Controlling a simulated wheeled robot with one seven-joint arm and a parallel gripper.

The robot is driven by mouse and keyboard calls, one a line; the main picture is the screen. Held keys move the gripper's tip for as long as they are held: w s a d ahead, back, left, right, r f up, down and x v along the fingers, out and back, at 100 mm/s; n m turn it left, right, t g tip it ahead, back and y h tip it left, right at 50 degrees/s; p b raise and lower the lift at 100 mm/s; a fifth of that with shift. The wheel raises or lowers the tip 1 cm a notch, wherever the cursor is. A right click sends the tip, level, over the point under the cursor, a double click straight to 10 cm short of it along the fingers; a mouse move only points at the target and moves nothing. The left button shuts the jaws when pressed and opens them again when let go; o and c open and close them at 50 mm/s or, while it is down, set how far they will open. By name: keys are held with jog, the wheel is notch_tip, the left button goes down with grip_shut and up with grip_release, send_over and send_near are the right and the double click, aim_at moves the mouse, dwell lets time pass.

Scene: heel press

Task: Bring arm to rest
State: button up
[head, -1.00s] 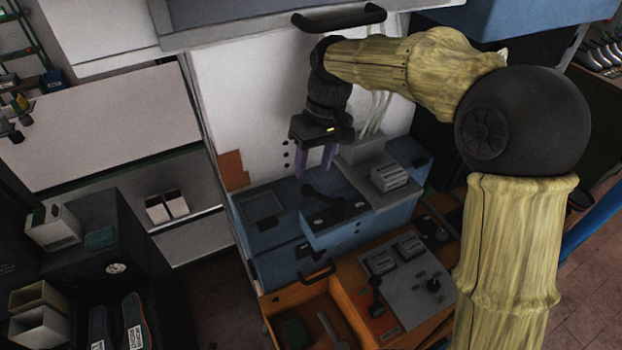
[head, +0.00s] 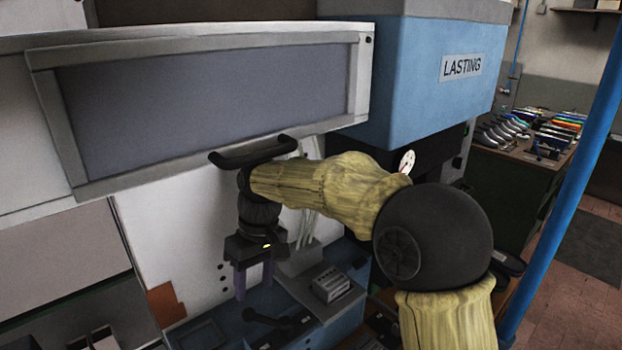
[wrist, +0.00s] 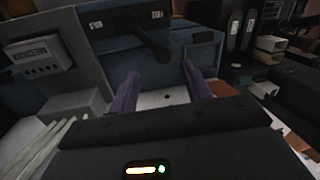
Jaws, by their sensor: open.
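My gripper (head: 254,279) hangs from my bent arm, fingers pointing down, in front of the white machine panel. Its two purple fingers stand apart with nothing between them. The fingers also show in the wrist view (wrist: 163,94), with the blue machine housing and a black lever beyond them. My gripper is above the blue housing (head: 215,335) of the press, apart from it as far as I can tell.
A black handle (head: 252,153) sits close above my wrist, under a framed grey window (head: 215,90). The blue LASTING cabinet (head: 425,80) stands behind my arm. A black lever (head: 268,319) and grey block (head: 331,285) lie below. A blue post (head: 565,170) rises at right.

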jog(key=d+f+m, duration=0.1)
jog(key=d, duration=0.2)
jog(key=d+f+m+t, duration=0.1)
jog(key=d, duration=0.2)
jog(key=d+f+m, duration=0.1)
jog(key=d+f, duration=0.1)
jog(key=d, duration=0.1)
jog(key=shift+w+d+t, duration=0.3)
jog(key=shift+w+d, duration=0.05)
jog(key=shift+d, duration=0.05)
jog(key=s+d+f+m+t+b, duration=0.1)
jog(key=s+d+f+m, duration=0.1)
jog(key=d, duration=0.5)
jog(key=s+d+f+m+t+h+b, duration=0.1)
jog(key=s+d+f+m+b, duration=0.1)
jog(key=d+f, duration=0.4)
jog(key=s+d+f+m+b, duration=0.1)
jog(key=s+d+f+m, duration=0.2)
jog(key=s+d, duration=0.3)
jog(key=shift+d+f+t, duration=0.4)
jog(key=shift+d+f, duration=0.05)
jog(key=shift+d, duration=0.6)
